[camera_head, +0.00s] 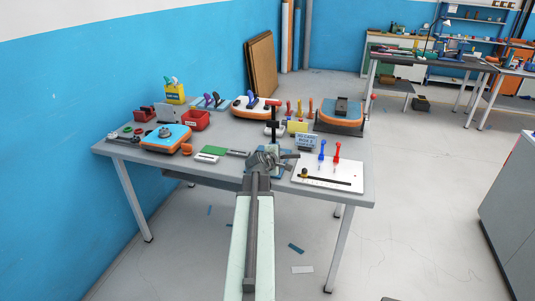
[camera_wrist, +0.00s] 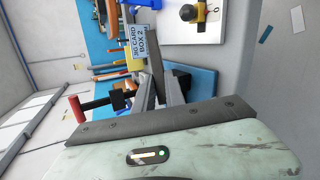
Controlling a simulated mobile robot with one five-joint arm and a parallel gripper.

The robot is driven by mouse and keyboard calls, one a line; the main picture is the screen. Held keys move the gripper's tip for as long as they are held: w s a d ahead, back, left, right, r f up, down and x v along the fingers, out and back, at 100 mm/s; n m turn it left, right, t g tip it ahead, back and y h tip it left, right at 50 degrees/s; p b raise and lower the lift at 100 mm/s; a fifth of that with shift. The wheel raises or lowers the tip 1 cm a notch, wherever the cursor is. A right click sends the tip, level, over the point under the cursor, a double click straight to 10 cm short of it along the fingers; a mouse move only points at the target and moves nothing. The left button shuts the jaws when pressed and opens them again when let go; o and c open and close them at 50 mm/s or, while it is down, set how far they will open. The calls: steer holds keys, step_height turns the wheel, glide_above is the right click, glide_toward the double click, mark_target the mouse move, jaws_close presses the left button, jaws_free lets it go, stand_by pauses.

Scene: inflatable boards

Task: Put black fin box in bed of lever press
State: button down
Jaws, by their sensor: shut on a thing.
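My gripper (camera_head: 268,158) is over the front of the workbench, at the lever press. The press has a red-tipped lever (camera_head: 273,103), a dark upright and a blue base (camera_head: 284,173). In the wrist view its red lever end (camera_wrist: 76,108) and black head (camera_wrist: 121,98) lie left of my fingers, and its blue base (camera_wrist: 202,90) lies to the right. My gripper (camera_wrist: 160,85) is shut on a narrow dark piece (camera_wrist: 158,72), which appears to be the black fin box; the fingers hide much of it. I cannot tell whether it touches the press bed.
A white board (camera_head: 345,184) with blue and red upright tools stands right of the press. A jig card (camera_head: 307,142) reading "BOX 2" stands behind it.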

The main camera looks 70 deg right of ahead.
steer(key=s+a, duration=0.2)
steer(key=s, duration=0.3)
steer(key=shift+s+a+r, duration=0.25)
steer(key=shift+s+r, duration=0.05)
steer(key=shift+s, duration=0.05)
steer(key=w+a+r+n+t+y+p, duration=0.1)
steer(key=w+a+n+t, duration=0.4)
steer(key=w, duration=1.2)
steer(key=w+a+n+t+p, duration=0.1)
steer(key=w+a, duration=0.8)
steer(key=w, duration=0.7)
steer(key=w+a+n+t+y, duration=0.2)
steer(key=w+a+t, duration=0.1)
steer(key=w+a, duration=0.9)
steer(key=w+a+n+t+y, duration=0.1)
steer(key=w+a+n+y, duration=0.2)
steer(key=a, duration=1.2)
steer(key=w+a+r+n+t+y, duration=0.1)
steer(key=w+a+n+t+y, duration=0.1)
steer(key=w+a, duration=0.7)
steer(key=w+a+n+t+y+p, duration=0.1)
steer(key=w+a+n+y, duration=0.3)
steer(key=a, duration=1.8)
steer(key=shift+w+r+n+y, duration=0.35)
steer(key=shift+w+n, duration=0.55)
steer(key=shift+w, duration=0.2)
